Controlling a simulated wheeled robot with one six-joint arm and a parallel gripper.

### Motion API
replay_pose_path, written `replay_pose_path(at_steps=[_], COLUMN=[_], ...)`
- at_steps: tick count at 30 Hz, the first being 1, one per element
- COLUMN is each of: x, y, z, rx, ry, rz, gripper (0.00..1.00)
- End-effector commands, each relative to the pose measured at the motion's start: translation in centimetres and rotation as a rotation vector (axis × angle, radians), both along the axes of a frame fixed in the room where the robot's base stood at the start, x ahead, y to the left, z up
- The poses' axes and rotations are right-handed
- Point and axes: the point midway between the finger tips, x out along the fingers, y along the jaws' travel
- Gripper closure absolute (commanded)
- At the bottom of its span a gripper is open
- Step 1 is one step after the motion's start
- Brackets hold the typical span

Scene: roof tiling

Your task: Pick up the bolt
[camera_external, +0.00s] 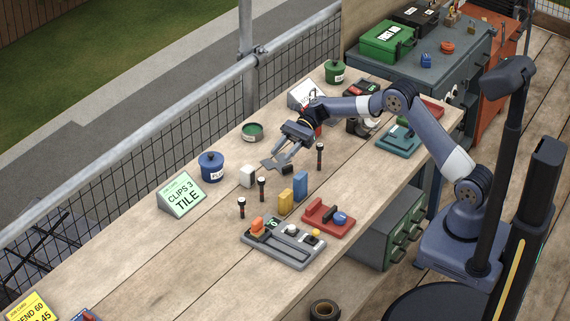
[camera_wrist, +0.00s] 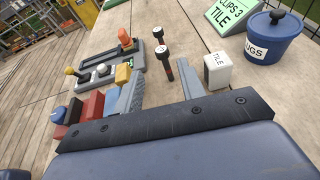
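In the external view one bolt (camera_external: 262,189) and another bolt (camera_external: 241,207) stand in front of the white block, and a third bolt (camera_external: 319,156) stands to the right of my gripper. My gripper (camera_external: 279,165) is open, with its fingers pointing down over the bench behind these bolts. In the wrist view the fingers of my gripper (camera_wrist: 161,88) are apart with nothing held between them. Two bolts show beyond them, the nearer bolt (camera_wrist: 167,64) and the farther bolt (camera_wrist: 159,38).
A white TILE block (camera_wrist: 218,72) stands near the right finger. A yellow block (camera_external: 285,202), a blue block (camera_external: 300,185), a grey tray (camera_external: 275,257) and a red holder (camera_external: 326,220) are close by. A blue pot (camera_external: 211,168) and green card (camera_external: 182,195) stand left.

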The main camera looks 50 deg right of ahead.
Motion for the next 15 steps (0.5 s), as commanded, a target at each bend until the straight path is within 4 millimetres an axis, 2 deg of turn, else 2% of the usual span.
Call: replay_pose_path(at_steps=[5, 7, 9, 15], x=[0.0, 0.0, 0.1, 0.3], y=[0.0, 0.0, -1.0, -4.6], z=[7.2, 11.2, 8.6, 5.0], rx=[-0.001, -0.001, -0.096, -0.36], ry=[-0.015, -0.019, -0.014, -0.079], rz=[0.001, 0.001, -0.041, -0.137], gripper=[0.62, 0.62, 0.62, 0.62])
